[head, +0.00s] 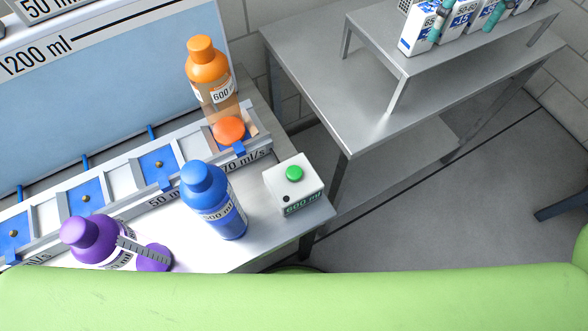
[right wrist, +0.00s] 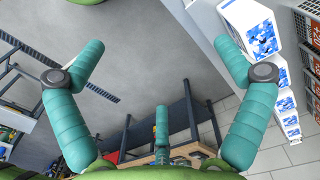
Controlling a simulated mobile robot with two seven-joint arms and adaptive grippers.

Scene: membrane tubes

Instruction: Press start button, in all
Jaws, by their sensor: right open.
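The box stands at the right front corner of the white bench in the head view. No gripper is near the button in that view. My right gripper (right wrist: 160,60) shows in the right wrist view with its teal fingers spread wide and nothing between them. My left gripper is not in view.
A blue bottle (head: 211,205) stands just left of the button box. An orange bottle (head: 209,70) stands behind it, and a purple bottle (head: 88,238) is at the front left. A grey metal table (head: 330,75) is at the right. A green surface (head: 300,301) crosses the front.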

